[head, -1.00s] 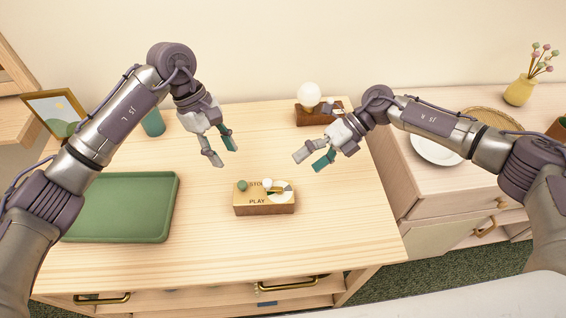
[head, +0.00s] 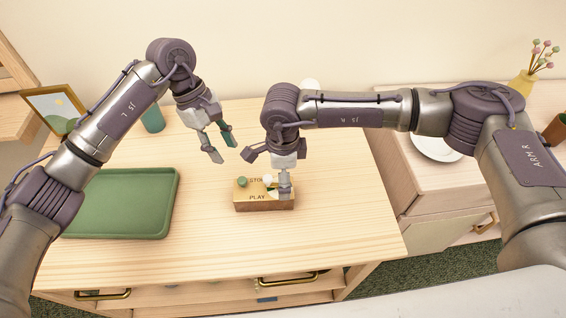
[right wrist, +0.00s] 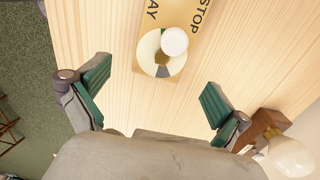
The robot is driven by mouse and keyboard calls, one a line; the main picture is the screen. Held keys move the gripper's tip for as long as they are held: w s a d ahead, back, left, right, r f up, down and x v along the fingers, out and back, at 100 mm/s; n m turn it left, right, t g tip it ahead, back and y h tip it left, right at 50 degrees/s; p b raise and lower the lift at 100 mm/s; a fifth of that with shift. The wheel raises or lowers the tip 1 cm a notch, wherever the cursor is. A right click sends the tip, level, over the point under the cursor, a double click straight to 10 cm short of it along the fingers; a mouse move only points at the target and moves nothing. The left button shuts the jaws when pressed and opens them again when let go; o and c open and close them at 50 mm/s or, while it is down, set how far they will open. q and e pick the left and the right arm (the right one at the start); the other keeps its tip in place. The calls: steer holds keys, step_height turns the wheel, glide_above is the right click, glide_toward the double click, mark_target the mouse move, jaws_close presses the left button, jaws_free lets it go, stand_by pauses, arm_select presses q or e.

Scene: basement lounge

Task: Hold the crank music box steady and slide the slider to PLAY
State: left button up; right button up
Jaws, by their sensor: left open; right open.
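The crank music box (head: 263,207) is a brown wooden block with a gold top marked STOP at the back and PLAY at the front. It sits on the wooden table. A green knob (head: 242,182) stands at its back left, on the STOP side. A white knob (head: 267,179) stands over a round disc (right wrist: 160,54) in the right wrist view. My right gripper (head: 285,192) is over the box's right end and hides part of it. Its fingers are spread, with nothing held between them. My left gripper (head: 222,147) is open and empty, behind and left of the box.
A green tray (head: 172,205) lies left of the box. A green cup (head: 153,121) and a picture frame (head: 55,106) stand at the back left. A wooden-based lamp (right wrist: 290,157) shows in the right wrist view. The table in front of the box is clear.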

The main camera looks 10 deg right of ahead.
step_height(320, 180, down, 8)
steer(key=shift+f, duration=0.1)
stand_by(0.4)
steer(key=c, duration=1.5)
arm_select(q)
steer(key=shift+c, duration=0.9)
arm_select(e)
steer(key=shift+c, duration=0.3)
arm_select(q)
steer(key=shift+w+a+r, duration=0.15)
steer(key=shift+w+r, duration=0.05)
steer(key=shift+w, duration=0.05)
steer(key=c, duration=0.3)
steer(key=shift+w+a+r+m+y, duration=0.25)
steer(key=shift+w+a+r+m, duration=0.15)
steer(key=shift+w, duration=0.25)
steer(key=shift+w+a+r+m+y, duration=0.25)
steer(key=shift+w+a+m, duration=0.25)
steer(key=shift+w, duration=0.2)
steer(key=shift+w+a+r+m+y, duration=0.2)
steer(key=shift+w+a+r+m, duration=0.2)
steer(key=shift+w, duration=0.25)
jaws_close()
